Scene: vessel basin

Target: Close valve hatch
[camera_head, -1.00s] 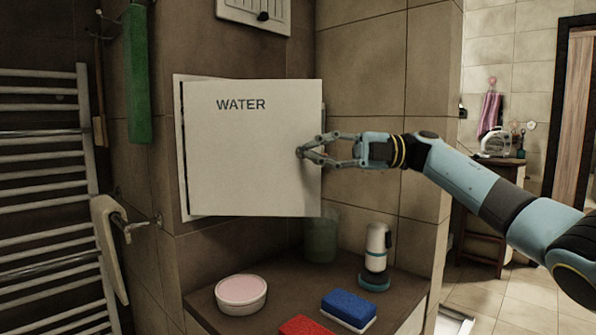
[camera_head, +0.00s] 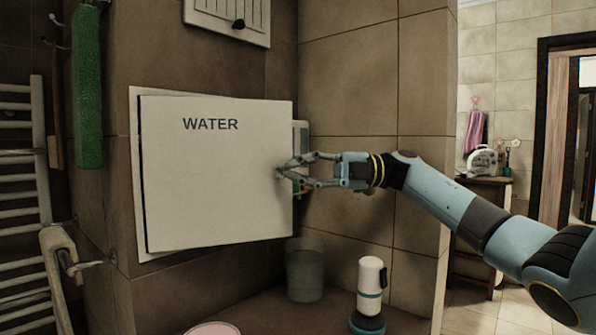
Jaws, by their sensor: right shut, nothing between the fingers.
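The valve hatch (camera_head: 215,190) is a white square door marked WATER, set in a pale frame (camera_head: 139,110) on the brown tiled wall. It stands slightly open, with its right edge out from the wall. A bit of something pale and green (camera_head: 300,135) shows behind the door's right edge. My left gripper is not in view.
Below, on the counter, stand a grey-green cup (camera_head: 304,270), a white and teal bottle-like device (camera_head: 369,292) and a pink-topped round dish (camera_head: 212,328). A white vent (camera_head: 232,14) is above. A towel rail (camera_head: 20,180) and green towel (camera_head: 88,90) are at left.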

